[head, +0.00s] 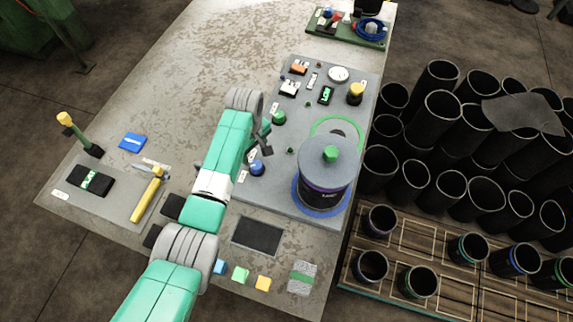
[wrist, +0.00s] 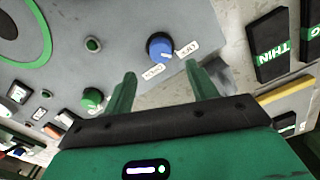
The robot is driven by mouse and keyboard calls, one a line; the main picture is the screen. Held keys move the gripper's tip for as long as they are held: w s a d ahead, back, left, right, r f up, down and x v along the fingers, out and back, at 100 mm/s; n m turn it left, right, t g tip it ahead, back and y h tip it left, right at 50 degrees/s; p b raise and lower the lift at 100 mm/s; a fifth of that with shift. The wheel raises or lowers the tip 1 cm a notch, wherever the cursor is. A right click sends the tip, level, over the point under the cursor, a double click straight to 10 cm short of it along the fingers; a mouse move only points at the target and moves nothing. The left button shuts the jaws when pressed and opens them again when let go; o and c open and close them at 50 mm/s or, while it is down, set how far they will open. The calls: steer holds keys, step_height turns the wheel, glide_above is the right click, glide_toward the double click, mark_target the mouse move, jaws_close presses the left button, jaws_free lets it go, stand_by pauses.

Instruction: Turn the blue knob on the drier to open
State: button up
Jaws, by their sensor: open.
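The blue knob (head: 257,168) sits on the grey drier panel (head: 281,200), left of the large drum. In the wrist view the blue knob (wrist: 159,46) stands just beyond my fingertips, between their lines. It has a light mark on its lower right side. Two small white labels (wrist: 187,49) lie beside it, one below and one to the right; their lettering is too small to read surely. My gripper (wrist: 161,76) is open and empty, its two green fingers apart and not touching the knob. In the head view my gripper (head: 263,138) is above the panel near the knob.
A grey-lidded drum (head: 325,177) stands on a blue ring right of the knob. Green knobs (head: 279,118) and switches sit farther up the panel. A yellow-handled tool (head: 147,197) and a blue card (head: 132,142) lie left on the table. Black sleeves (head: 380,165) crowd the right.

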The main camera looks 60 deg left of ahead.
mark_target(256, 165)
step_height(256, 165, down, 8)
steer(key=shift+r+b, duration=0.2)
steer(key=shift+b, duration=0.95)
steer(key=c, duration=1)
